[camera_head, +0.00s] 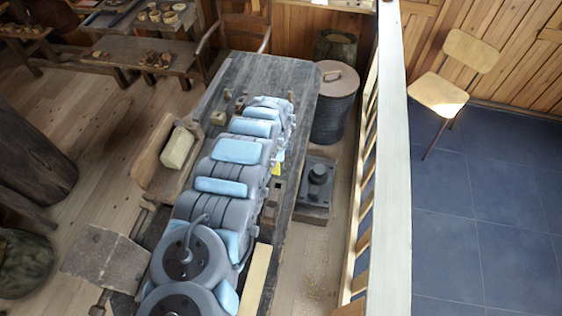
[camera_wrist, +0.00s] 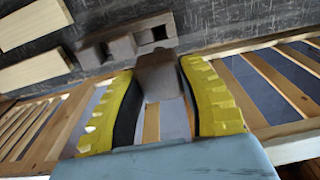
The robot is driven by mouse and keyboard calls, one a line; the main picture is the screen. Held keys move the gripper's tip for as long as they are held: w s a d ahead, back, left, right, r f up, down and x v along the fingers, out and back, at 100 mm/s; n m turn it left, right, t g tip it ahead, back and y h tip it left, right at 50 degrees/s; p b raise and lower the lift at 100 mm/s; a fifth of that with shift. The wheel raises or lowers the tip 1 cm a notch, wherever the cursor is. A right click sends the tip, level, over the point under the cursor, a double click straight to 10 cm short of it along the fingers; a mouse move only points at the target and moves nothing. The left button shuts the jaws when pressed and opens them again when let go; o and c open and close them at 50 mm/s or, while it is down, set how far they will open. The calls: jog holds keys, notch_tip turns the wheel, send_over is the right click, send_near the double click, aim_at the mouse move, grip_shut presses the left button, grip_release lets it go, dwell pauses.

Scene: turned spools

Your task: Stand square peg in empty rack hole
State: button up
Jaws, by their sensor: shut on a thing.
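My gripper (camera_wrist: 158,72) shows in the wrist view with its two yellow-and-black fingers closed on a brown square peg (camera_wrist: 160,82). In the head view only a bit of yellow finger (camera_head: 277,168) shows beside my arm, and the peg cannot be made out. The brown rack (camera_wrist: 122,48) lies just beyond the fingertips in the wrist view, with dark square openings. The peg's far end overlaps the rack's near edge in the picture; I cannot tell whether they touch. In the head view the rack (camera_head: 278,190) is at the bench's right side, partly hidden by my arm.
The dark bench (camera_head: 258,72) runs under my arm. Pale boards (camera_wrist: 36,22) lie beside the rack in the wrist view. A pale railing (camera_head: 395,150) stands right of the bench. A dark machine block (camera_head: 318,180) and a lidded barrel (camera_head: 335,105) stand between them.

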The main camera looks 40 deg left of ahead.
aim_at(278, 182)
jog(key=shift+s+f+b, duration=0.1)
jog(key=shift+f+b, duration=0.45)
jog(key=shift+f, duration=0.2)
jog(key=shift+f+b, duration=4.5)
jog(key=shift+f, duration=0.85)
jog(key=shift+f, duration=0.25)
jog(key=o, duration=1.5)
jog(key=shift+o, duration=0.2)
jog(key=shift+r, duration=0.2)
jog(key=shift+r+p, duration=3.25)
jog(key=shift+r, duration=0.55)
